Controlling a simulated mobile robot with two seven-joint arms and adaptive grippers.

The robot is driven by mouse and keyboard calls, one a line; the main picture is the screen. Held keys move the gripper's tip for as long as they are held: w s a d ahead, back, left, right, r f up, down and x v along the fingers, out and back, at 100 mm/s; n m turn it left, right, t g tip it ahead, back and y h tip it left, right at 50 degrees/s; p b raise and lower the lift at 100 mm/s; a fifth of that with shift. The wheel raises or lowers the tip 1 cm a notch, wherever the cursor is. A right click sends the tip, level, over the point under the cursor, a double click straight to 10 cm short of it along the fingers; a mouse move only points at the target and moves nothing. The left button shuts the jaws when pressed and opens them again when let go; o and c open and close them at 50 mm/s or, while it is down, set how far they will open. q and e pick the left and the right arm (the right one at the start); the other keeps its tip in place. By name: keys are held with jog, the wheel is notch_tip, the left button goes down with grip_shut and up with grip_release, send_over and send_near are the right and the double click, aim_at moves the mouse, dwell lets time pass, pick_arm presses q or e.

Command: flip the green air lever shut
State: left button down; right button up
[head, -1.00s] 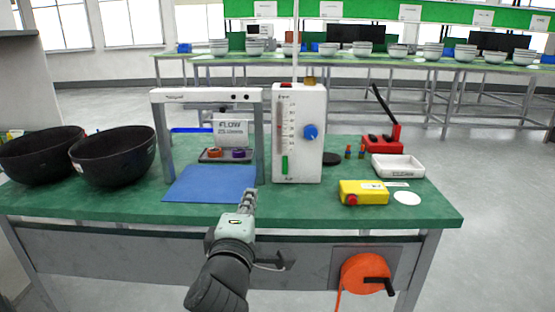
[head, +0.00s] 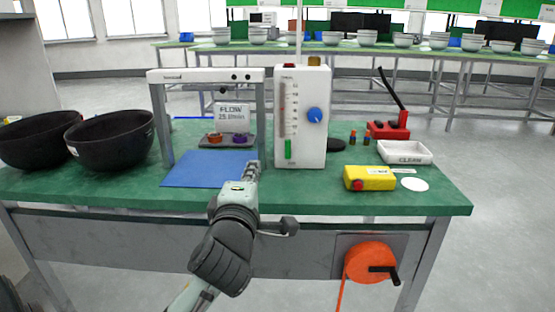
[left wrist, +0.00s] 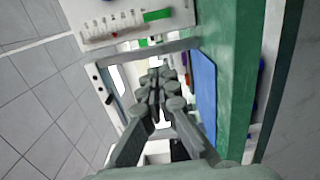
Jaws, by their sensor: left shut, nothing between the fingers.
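The green lever (head: 288,149) is a small upright bar low on the front of the white flow meter box (head: 314,135), below its scale. It also shows in the left wrist view (left wrist: 157,15), near the top edge, on the white box face. My left gripper (head: 252,168) is shut and empty. It is over the front of the bench, left of the box and a little lower than the lever, apart from it in the picture. In the left wrist view its closed fingertips (left wrist: 160,80) point toward the grey-white frame. My right gripper is not in view.
A white frame (head: 205,76) stands left of the box, with a blue mat (head: 195,172) and a FLOW display (head: 232,112). Two black bowls (head: 110,143) sit at left. A yellow box (head: 370,178), white tray (head: 404,152) and red lever device (head: 388,130) are at right.

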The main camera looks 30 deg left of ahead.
aim_at(288, 147)
pick_arm(q)
jog(key=shift+w+a+f+b, duration=0.25)
jog(key=shift+w+b, duration=0.15)
jog(key=shift+b, duration=0.35)
jog(key=shift+w+a+r+p, duration=0.2)
jog(key=shift+w, duration=0.2)
jog(key=shift+w+a+r+p, duration=0.15)
jog(key=shift+w+a+r, duration=0.05)
jog(key=shift+w, duration=0.15)
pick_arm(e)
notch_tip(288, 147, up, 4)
pick_arm(q)
jog(key=p+x, duration=0.1)
jog(key=x, duration=0.4)
jog(key=shift+w+a, duration=0.1)
jog(key=shift+w, duration=0.05)
jog(key=w+d, duration=0.2)
jog(key=shift+w+p, duration=0.3)
jog(key=shift+p, duration=0.05)
jog(key=shift+w+d+f, duration=0.15)
jog(key=shift+w+d, duration=0.15)
jog(key=shift+d, duration=0.05)
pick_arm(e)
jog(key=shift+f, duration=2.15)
pick_arm(q)
jog(key=shift+d, duration=0.1)
jog(key=shift+b, duration=0.3)
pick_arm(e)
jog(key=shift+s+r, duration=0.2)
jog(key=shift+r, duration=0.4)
